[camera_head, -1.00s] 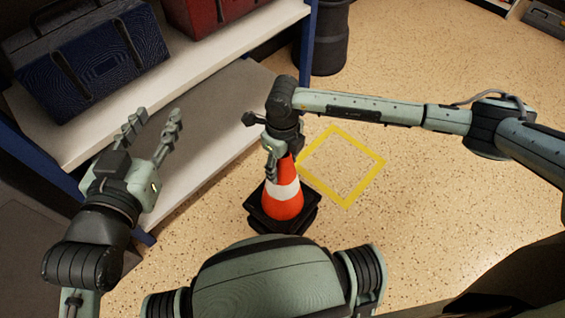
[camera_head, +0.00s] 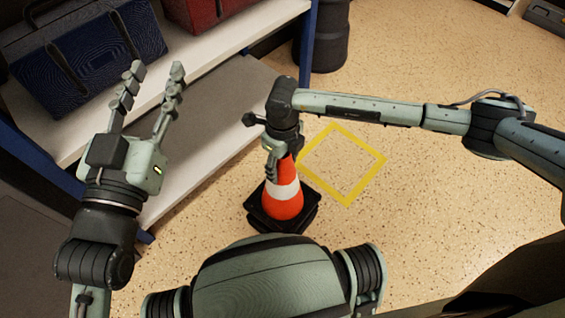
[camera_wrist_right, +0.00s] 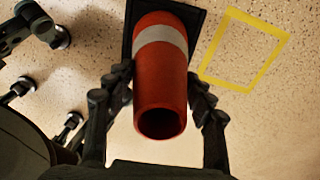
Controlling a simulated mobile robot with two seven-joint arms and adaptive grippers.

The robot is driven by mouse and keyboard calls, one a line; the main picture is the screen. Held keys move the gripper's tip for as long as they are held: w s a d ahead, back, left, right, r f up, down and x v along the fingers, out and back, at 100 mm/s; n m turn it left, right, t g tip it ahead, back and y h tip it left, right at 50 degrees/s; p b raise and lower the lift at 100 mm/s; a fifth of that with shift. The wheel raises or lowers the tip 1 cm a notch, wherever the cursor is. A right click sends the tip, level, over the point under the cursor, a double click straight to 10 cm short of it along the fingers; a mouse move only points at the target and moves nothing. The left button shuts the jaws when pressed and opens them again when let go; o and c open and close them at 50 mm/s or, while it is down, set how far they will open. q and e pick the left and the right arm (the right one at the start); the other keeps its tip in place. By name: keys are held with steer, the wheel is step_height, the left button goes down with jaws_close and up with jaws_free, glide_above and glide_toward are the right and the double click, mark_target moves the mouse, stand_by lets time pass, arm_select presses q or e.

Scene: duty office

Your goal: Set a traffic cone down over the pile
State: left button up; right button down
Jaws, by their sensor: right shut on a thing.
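An orange traffic cone (camera_head: 283,197) with a white band and a black square base stands in the head view, just left of a yellow square outline on the floor (camera_head: 343,164). Its base rests on or above a dark stack (camera_head: 299,226), which is mostly hidden under it. My right gripper (camera_head: 278,166) comes from above and is shut on the cone's upper part. My left gripper (camera_head: 151,78) is open and empty, over the shelf at the left.
A shelf unit with pale boards (camera_head: 215,125) stands at the left, holding a blue bag (camera_head: 90,55) and a red case (camera_head: 205,12). A dark bin (camera_head: 322,40) stands beyond it.

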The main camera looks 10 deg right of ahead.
steer(key=shift+f+b, duration=0.5)
steer(key=shift+f, duration=0.15)
arm_select(q)
step_height(320, 180, up, 6)
steer(key=s+t+h, duration=0.1)
steer(key=s+t, duration=0.1)
steer(key=t, duration=0.2)
steer(key=shift+d+r+h+b, duration=0.25)
steer(key=shift+d+h+b, duration=0.05)
steer(key=shift+d+b, duration=0.05)
arm_select(e)
steer(key=shift+f, duration=0.5)
arm_select(q)
steer(key=shift+s, duration=0.1)
arm_select(e)
steer(key=c, duration=0.6)
jaws_free()
steer(key=shift+o, duration=0.4)
step_height(320, 180, up, 12)
